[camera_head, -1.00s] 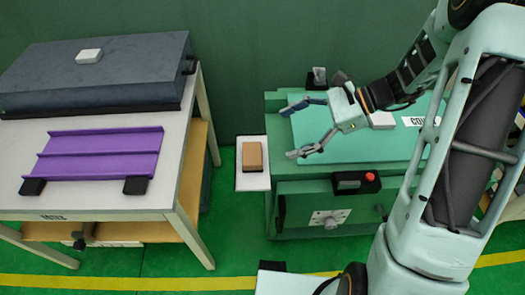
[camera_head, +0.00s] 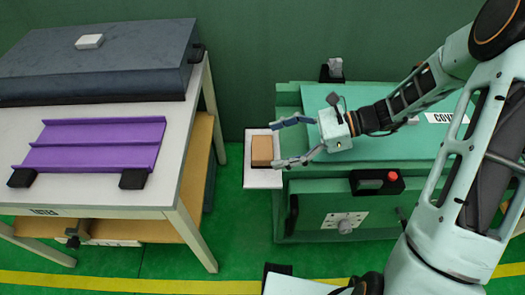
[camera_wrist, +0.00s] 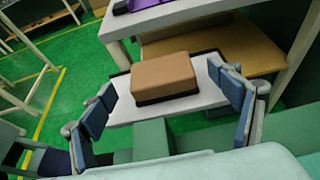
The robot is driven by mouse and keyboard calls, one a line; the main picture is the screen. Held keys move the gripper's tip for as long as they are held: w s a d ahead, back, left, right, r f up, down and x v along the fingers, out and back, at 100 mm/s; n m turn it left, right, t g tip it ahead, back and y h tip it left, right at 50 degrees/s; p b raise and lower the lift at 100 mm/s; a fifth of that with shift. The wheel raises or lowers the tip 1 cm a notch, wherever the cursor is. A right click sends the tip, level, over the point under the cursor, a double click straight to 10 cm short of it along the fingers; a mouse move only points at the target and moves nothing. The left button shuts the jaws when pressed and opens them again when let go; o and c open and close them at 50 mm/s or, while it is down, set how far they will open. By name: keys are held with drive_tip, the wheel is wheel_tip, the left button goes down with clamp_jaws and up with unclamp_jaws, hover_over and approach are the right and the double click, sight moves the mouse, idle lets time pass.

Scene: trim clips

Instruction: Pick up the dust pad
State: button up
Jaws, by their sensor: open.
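The dust pad looks to be the tan block with a dark base (camera_head: 262,150), lying on a small white shelf (camera_head: 263,179) at the left side of the green machine. In the wrist view the tan block (camera_wrist: 164,76) sits ahead, between the two fingers, on the white shelf (camera_wrist: 122,109). My gripper (camera_head: 274,142) is open, its fingers pointing left, with the tips beside the block's right end in the head view. The wrist view shows the blue-padded fingers (camera_wrist: 166,98) spread wide on either side, with nothing held.
The green machine (camera_head: 310,210) lies under my arm, with a red-button box (camera_head: 377,182) on its front. At left, a white table (camera_head: 100,196) carries a purple tray (camera_head: 92,145) and a dark slab (camera_head: 100,62) with a white block (camera_head: 89,41). Green floor separates them.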

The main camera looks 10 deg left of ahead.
sight(265, 147)
drive_tip(key=b+x, duration=0.1)
drive_tip(key=x, duration=0.3)
drive_tip(key=shift+a+f, duration=0.1)
drive_tip(key=shift+a, duration=0.1)
drive_tip(key=c, duration=1.4)
